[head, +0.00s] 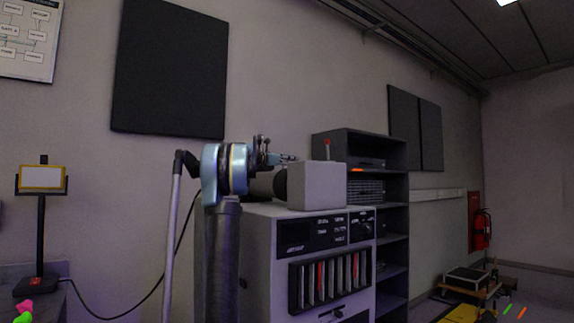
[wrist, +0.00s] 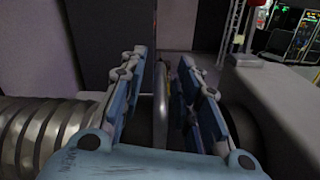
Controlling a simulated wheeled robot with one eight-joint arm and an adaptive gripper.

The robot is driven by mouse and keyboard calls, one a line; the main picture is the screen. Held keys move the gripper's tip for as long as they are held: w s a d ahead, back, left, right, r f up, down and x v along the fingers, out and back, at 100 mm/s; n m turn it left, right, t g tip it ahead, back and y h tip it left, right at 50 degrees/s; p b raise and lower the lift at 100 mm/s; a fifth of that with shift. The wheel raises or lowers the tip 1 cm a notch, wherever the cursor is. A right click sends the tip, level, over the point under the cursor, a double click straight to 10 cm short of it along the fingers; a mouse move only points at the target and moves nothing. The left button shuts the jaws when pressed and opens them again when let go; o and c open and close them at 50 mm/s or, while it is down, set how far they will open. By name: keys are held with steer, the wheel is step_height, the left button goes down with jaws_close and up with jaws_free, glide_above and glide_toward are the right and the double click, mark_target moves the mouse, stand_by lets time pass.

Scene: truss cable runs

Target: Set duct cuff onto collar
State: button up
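The grey ribbed duct (wrist: 38,135) enters the wrist view from the left and runs behind my gripper's left finger. A pale metal ring (wrist: 160,105), apparently the edge of the cuff, stands upright between the fingers. My gripper (wrist: 165,75) straddles this ring, with a visible gap on each side, so it looks open. On the right, a dark round collar (wrist: 243,122) is partly hidden behind the right finger. In the head view my gripper (head: 284,158) is beside the dark collar (head: 280,184) on the grey box. Whether cuff and collar touch is hidden by the fingers.
The grey box (head: 318,186) sits on a grey cabinet (head: 310,255) with a slotted front. A dark shelf rack (head: 393,219) stands behind it to the right. A small stand with a yellow-framed panel (head: 41,178) is at the left.

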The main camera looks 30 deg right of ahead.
steer(key=shift+c, duration=0.2)
jaws_close()
steer(key=shift+s, duration=0.1)
steer(key=s, duration=0.6)
steer(key=shift+s+d, duration=0.25)
steer(key=shift+d, duration=0.05)
steer(key=shift+f, duration=0.1)
